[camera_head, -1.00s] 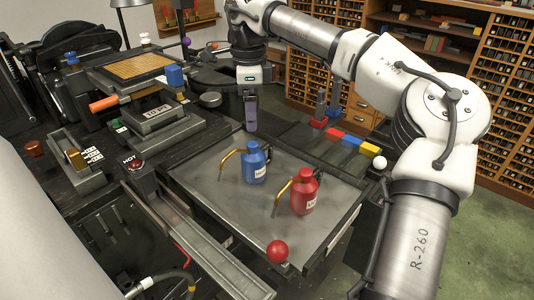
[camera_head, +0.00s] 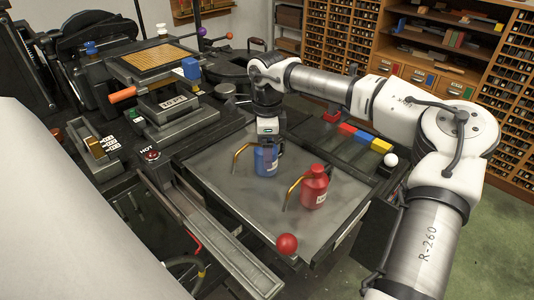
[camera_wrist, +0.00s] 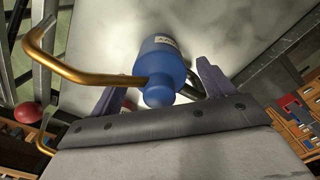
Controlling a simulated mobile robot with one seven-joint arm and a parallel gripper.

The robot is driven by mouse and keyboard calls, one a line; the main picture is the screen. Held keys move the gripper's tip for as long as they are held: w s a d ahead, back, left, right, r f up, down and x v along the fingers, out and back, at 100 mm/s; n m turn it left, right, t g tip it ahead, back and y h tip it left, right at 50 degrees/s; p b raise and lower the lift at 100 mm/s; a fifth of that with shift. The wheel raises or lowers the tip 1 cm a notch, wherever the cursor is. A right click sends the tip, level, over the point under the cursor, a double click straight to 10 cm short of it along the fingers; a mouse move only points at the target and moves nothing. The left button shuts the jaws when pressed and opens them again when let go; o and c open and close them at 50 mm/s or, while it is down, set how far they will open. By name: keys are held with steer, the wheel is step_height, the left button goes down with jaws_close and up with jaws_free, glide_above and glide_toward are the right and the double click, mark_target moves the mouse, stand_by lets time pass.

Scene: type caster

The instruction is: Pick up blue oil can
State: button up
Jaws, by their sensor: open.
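The blue oil can (camera_head: 266,164) stands upright on the grey metal tray (camera_head: 230,190), its brass spout curving to the left. In the wrist view the blue can (camera_wrist: 166,62) shows between my two purple fingers, with its rounded top toward my gripper's palm. My gripper (camera_head: 268,150) is open and pointed down over the can, its fingers beside the can's upper part. I cannot tell whether either finger touches it. The wrist view also shows the open gripper (camera_wrist: 158,82). The can's upper part is partly hidden by my gripper in the head view.
A red oil can (camera_head: 314,188) with a brass spout stands close by to the right. A red ball knob (camera_head: 286,243) is at the tray's front edge. Coloured blocks (camera_head: 363,138) lie behind right. The tray's left and front areas are clear.

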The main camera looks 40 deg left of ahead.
steer(key=shift+f, duration=0.35)
steer(key=shift+c, duration=0.4)
steer(key=c, duration=1.1)
steer(key=shift+r, duration=0.15)
